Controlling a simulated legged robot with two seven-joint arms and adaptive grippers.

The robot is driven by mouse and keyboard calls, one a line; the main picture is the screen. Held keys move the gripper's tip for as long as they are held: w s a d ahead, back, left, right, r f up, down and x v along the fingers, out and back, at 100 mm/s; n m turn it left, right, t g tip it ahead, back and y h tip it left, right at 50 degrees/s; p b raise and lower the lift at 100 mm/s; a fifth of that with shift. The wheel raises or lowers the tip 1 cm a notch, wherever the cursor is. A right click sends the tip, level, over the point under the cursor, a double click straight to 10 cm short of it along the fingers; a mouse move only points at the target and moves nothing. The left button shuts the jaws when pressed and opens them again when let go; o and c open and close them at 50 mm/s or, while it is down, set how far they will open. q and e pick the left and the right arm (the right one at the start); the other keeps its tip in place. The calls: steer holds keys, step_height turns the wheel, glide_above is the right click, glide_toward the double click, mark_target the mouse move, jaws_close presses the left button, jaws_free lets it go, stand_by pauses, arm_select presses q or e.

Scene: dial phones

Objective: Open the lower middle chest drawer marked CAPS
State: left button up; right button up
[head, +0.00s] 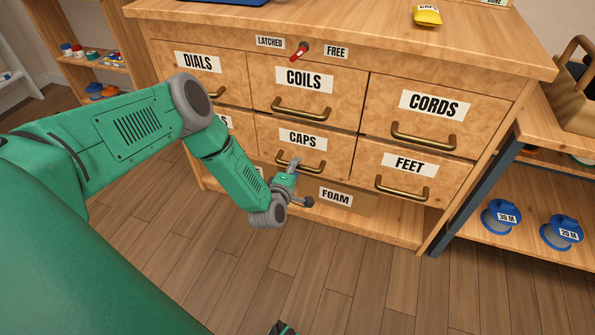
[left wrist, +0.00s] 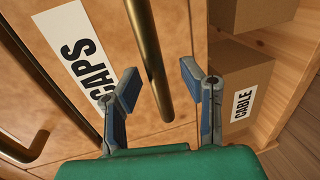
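The CAPS drawer (head: 270,140) is the lower middle drawer of the wooden chest and looks shut, flush with its neighbours. Its brass bar handle (head: 315,167) is partly hidden by my left gripper (head: 300,182). In the left wrist view the CAPS label (left wrist: 78,52) and the handle (left wrist: 149,60) show close up. My left gripper (left wrist: 160,84) is open there, with a finger on each side of the handle's line; contact is not visible. A small dark part at the bottom edge of the head view may be my right gripper (head: 282,328); its fingers cannot be made out.
A red latch lever (head: 299,53) on the chest's top rail points down-left, between the LATCHED and FREE labels. Other drawers read DIALS, COILS, CORDS and FEET. A FOAM box (head: 352,201) and a CABLE box (left wrist: 236,84) sit below. Blue reels (head: 501,216) stand right. Floor is clear.

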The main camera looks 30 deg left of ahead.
arm_select(q)
steer(key=shift+w+f, duration=0.1)
steer(key=shift+w, duration=0.6)
arm_select(e)
steer(key=shift+d+f, duration=0.1)
steer(key=shift+f, duration=0.25)
arm_select(q)
steer(key=shift+a, duration=0.1)
jaws_close()
steer(key=shift+s, duration=0.1)
